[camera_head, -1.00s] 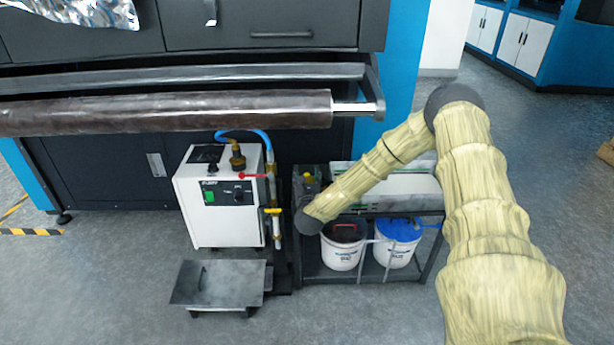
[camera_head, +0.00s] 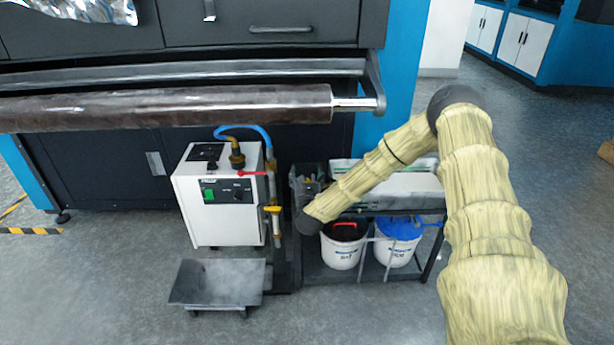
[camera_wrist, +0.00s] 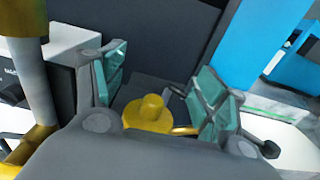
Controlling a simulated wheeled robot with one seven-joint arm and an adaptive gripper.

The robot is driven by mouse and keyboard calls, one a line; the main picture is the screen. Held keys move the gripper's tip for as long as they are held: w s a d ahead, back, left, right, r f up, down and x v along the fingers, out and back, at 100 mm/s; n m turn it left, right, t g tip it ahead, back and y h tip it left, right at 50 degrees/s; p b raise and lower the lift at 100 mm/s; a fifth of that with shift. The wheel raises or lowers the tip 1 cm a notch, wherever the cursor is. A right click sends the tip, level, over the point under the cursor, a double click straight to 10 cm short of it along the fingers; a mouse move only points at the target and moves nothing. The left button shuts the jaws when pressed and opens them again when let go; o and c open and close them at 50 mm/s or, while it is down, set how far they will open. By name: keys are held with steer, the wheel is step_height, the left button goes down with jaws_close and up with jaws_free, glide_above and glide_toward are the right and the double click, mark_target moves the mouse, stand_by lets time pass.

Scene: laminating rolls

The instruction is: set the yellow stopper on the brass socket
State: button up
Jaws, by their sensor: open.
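The yellow stopper (camera_wrist: 152,108) shows in the wrist view as a round knob on a wider base. It lies between the two green-padded fingers of my gripper (camera_wrist: 162,82), with visible space on both sides. My gripper is open. In the head view my fingers are hidden behind the dark end of my arm, by the left end of the low rack. Brass fittings show on the white unit (camera_head: 237,155) and on the upright pipe beside it (camera_head: 273,208); I cannot tell which is the brass socket. Part of a pipe with brass ends (camera_wrist: 35,90) is at left in the wrist view.
The white unit (camera_head: 205,195) stands left of my arm, with a blue hose (camera_head: 245,128) above. Two white buckets (camera_head: 342,250) sit on the rack (camera_head: 312,268). A grey tray (camera_head: 217,282) is in front. A large dark roll (camera_head: 170,108) spans above.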

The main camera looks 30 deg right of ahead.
steer(key=shift+r, duration=0.1)
steer(key=shift+r+p, duration=0.65)
steer(key=shift+p, duration=0.2)
steer(key=v, duration=1.2)
steer(key=shift+f, duration=0.15)
